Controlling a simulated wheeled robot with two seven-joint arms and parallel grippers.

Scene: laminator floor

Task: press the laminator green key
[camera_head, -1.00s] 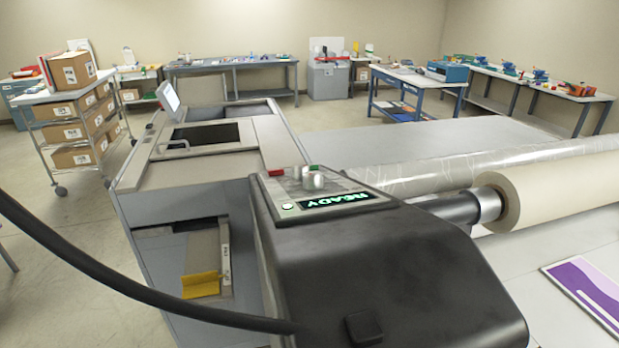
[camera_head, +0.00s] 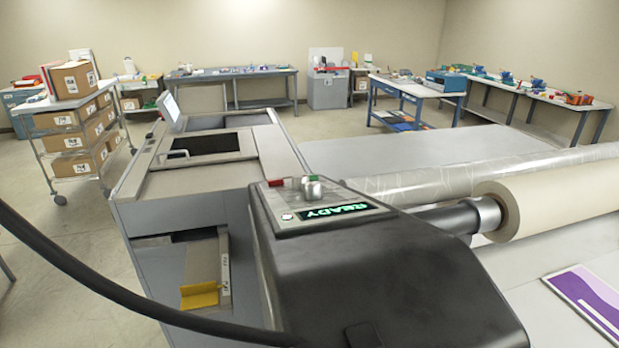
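The laminator's black end housing (camera_head: 390,275) fills the lower middle of the head view. Its sloped panel carries a lit green "READY" display (camera_head: 335,210). Behind the display are a small green key (camera_head: 306,180), a red key (camera_head: 276,183) and a grey knob (camera_head: 315,190). The knob partly covers the green key. A small round white button (camera_head: 287,216) is left of the display. Neither of my grippers is in view, and nothing touches the panel.
A thick black cable (camera_head: 95,285) curves across the lower left. A cream roll (camera_head: 550,205) and a film-wrapped roll (camera_head: 430,183) lie right of the housing. A grey machine (camera_head: 205,165) stands behind left. A cart with boxes (camera_head: 75,125) is further left, with open floor between.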

